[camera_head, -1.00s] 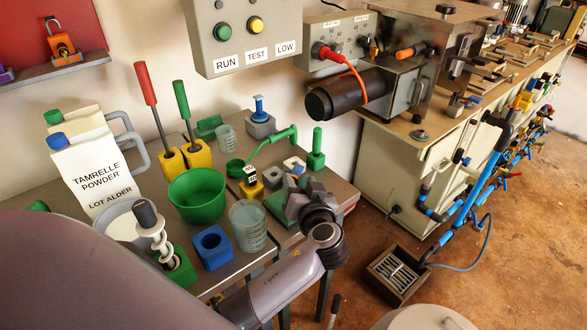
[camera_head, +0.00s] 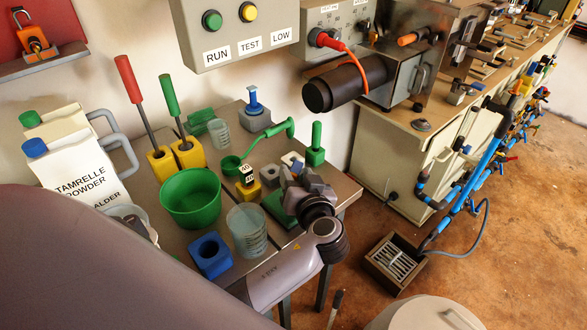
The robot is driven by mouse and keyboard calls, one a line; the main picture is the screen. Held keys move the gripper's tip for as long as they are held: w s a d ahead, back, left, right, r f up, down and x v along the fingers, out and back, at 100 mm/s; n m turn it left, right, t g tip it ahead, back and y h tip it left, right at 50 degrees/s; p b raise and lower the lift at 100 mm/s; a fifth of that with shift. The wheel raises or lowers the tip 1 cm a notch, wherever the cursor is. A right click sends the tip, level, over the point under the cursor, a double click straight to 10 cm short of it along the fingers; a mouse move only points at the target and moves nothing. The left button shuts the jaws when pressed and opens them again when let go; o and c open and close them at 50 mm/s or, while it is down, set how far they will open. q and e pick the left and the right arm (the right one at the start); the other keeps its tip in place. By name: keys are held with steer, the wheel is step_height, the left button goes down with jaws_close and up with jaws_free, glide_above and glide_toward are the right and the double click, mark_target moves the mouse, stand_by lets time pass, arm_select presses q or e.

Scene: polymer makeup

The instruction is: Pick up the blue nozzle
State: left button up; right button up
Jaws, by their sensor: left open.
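A small blue upright piece (camera_head: 253,100), which looks like the blue nozzle, stands on a grey block (camera_head: 255,123) at the back of the grey table. My left gripper (camera_head: 288,178) is open above the right part of the table, to the right of and nearer than the nozzle, apart from it. Its fingers are small and partly blend with the grey and white pieces behind them. My right gripper is not in view.
A green bowl (camera_head: 190,200), clear beaker (camera_head: 247,228) and blue block (camera_head: 210,255) stand nearer. A control box (camera_head: 240,40) hangs behind.

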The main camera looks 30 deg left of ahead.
arm_select(q)
jaws_close()
steer(key=shift+r, duration=0.2)
